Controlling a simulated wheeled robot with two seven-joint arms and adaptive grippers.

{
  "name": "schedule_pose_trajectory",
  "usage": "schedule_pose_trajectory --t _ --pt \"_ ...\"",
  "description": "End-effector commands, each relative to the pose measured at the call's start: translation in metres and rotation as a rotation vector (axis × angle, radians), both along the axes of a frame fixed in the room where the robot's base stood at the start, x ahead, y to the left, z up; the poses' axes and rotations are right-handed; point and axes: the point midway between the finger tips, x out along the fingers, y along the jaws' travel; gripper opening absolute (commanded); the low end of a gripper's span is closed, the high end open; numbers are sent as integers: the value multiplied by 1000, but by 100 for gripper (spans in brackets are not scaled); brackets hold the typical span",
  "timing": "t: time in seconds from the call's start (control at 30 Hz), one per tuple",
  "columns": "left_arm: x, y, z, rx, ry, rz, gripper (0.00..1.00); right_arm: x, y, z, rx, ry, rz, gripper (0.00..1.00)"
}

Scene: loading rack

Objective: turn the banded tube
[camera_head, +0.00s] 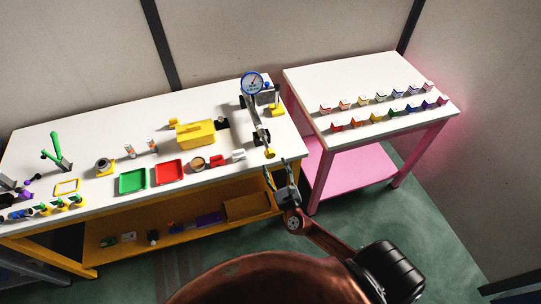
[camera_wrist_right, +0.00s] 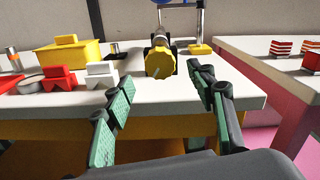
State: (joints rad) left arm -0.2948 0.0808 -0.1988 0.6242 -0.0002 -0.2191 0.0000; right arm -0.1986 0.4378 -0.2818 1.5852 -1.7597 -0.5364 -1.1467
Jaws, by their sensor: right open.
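Two small upright tubes, white with orange bands, stand on the white table: a left one (camera_head: 128,146) and a right one (camera_head: 153,146). One tube (camera_wrist_right: 14,58) also shows at the left edge of the right wrist view. I cannot tell which is the banded tube meant. My right gripper (camera_head: 277,168) is open and empty at the table's front right edge, well right of the tubes. In the wrist view its fingers (camera_wrist_right: 160,76) stand apart, with a yellow ribbed knob (camera_wrist_right: 160,62) beyond and between them. My left gripper is not in view.
A dial gauge (camera_head: 253,83) stands above the rig with the yellow knob. A yellow box (camera_head: 196,133), a green tray (camera_head: 132,181), a red tray (camera_head: 169,172) and small red and white blocks lie left. A pink-legged table (camera_head: 350,93) with several small coloured blocks is right.

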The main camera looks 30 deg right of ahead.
Motion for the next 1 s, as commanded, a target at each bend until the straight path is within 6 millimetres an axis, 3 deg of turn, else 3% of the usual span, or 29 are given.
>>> schedule_pose_trajectory --t 0.2,0.43,0.8,1.0 --pt "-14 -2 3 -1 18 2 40 35 -8 1 4 0 -1 51" --pt "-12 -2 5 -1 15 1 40 60 -15 -1 6 1 -2 51" --pt "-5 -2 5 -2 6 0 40 65 -16 -2 8 3 -2 50" --pt "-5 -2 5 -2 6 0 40 65 -16 -2 8 3 -2 37"
